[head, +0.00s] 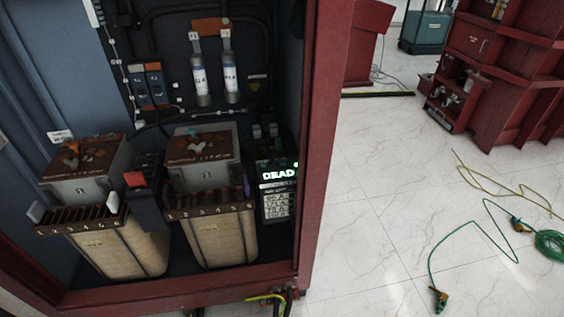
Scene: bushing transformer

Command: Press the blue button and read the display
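A dark panel with a lit display (278,175) is inside the open cabinet at its lower right. The display reads "DEAD" in bright letters, with several smaller lines of text below that are hard to read. No blue button can be clearly made out. A small blue spot (193,132) shows on top of the right transformer (202,157), and blue parts (157,90) show on the switch block at the upper left; I cannot tell whether either is a button. Neither gripper is in view.
The red cabinet frame (318,150) stands right of the panel. A left transformer (85,180) and a red switch (135,180) sit inside. Green cable (432,250) with clamps lies on the white floor at right, near a red shelf unit (500,75). The middle floor is clear.

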